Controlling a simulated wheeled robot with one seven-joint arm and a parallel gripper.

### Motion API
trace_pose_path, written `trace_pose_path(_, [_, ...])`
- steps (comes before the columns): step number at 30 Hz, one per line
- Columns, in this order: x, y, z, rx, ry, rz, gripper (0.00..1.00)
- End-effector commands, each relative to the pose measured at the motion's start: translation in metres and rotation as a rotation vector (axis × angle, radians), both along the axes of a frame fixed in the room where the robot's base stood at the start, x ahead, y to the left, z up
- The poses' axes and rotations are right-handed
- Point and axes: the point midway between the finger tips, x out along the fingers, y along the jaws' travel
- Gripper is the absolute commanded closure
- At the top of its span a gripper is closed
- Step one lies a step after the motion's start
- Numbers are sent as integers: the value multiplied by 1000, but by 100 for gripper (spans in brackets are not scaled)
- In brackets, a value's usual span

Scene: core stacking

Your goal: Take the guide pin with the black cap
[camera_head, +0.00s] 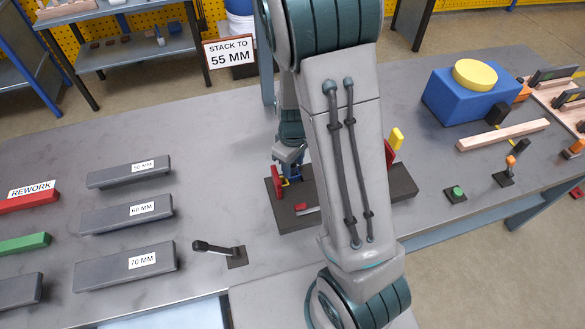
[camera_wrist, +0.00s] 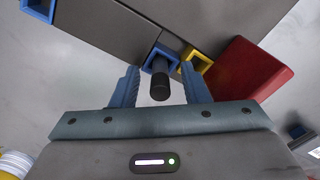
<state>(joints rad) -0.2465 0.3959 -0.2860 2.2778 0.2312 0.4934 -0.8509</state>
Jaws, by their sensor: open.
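The guide pin with the black cap (camera_wrist: 160,86) shows in the wrist view as a dark round end between my two blue fingers. It stands at a blue square socket (camera_wrist: 152,61) with a yellow square socket (camera_wrist: 196,59) beside it. My gripper (camera_wrist: 160,72) is open, with one finger on each side of the pin and a visible gap to each. In the head view, my arm hides the pin and most of the dark base plate (camera_head: 402,184).
A red block (camera_wrist: 245,72) stands close to the right finger in the wrist view. In the head view, grey blocks marked 50 MM (camera_head: 130,173), 60 MM (camera_head: 125,214) and 70 MM (camera_head: 125,269) lie left, near a lever (camera_head: 220,250). A blue box (camera_head: 465,97) stands right.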

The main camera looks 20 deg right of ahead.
Motion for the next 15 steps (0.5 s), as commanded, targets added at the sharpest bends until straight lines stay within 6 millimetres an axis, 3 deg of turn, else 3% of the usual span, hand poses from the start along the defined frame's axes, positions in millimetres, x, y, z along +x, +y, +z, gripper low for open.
trace_pose_path(5, [0, 0, 0, 0, 0, 0, 59])
trace_pose_path(9, [0, 0, 0, 0, 0, 0, 95])
trace_pose_path(10, [0, 0, 0, 0, 0, 0, 100])
trace_pose_path(15, [0, 0, 0, 0, 0, 0, 100])
